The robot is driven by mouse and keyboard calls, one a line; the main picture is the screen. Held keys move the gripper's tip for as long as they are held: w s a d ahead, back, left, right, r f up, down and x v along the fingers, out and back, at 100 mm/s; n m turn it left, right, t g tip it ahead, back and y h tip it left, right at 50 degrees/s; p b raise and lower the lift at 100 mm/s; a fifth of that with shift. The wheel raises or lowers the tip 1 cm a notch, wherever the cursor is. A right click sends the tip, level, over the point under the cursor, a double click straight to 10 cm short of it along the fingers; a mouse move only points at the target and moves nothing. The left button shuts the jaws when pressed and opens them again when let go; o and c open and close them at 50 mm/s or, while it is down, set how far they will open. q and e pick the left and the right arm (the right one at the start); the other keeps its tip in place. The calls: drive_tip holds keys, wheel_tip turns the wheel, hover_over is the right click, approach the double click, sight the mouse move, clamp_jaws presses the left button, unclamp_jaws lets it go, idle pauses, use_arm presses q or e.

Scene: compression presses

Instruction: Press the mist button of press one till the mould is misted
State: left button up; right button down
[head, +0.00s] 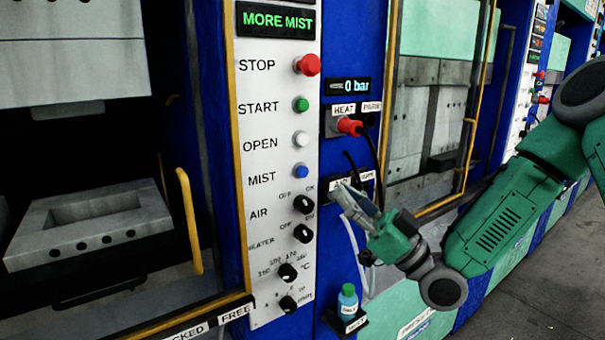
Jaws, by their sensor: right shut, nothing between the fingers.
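The control panel (275,215) of the press in front of me stands upright in the middle. Its mist button (301,171) is blue, beside the label MIST, below the white OPEN button. The display (277,19) at the top reads MORE MIST in green. The mould (90,222) is a grey block with a rectangular recess, at the left inside the open press. My right gripper (352,198) is shut and empty, to the right of the panel and a little lower than the mist button, apart from it. My left gripper is not in view.
A red STOP button (307,65) and a green START button (301,105) sit above. Black knobs (303,204) are below. A small bottle (347,302) stands on a shelf at the lower right. A yellow handle (189,222) juts out left of the panel.

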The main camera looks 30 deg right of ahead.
sight(303, 172)
drive_tip(key=w, duration=0.2)
drive_tip(key=w+b, duration=0.1)
drive_tip(key=w, duration=0.2)
drive_tip(key=w+b, duration=0.1)
drive_tip(key=w, duration=0.2)
drive_tip(key=shift+w+a, duration=0.25)
drive_tip(key=shift+a, duration=0.05)
drive_tip(key=shift+d+f, duration=0.1)
drive_tip(key=shift+d, duration=0.15)
drive_tip(key=shift+a, duration=0.25)
drive_tip(key=shift+d, duration=0.15)
idle(0.4)
drive_tip(key=shift+w+b, duration=0.1)
drive_tip(key=shift+b, duration=0.2)
drive_tip(key=shift+w+a, duration=0.25)
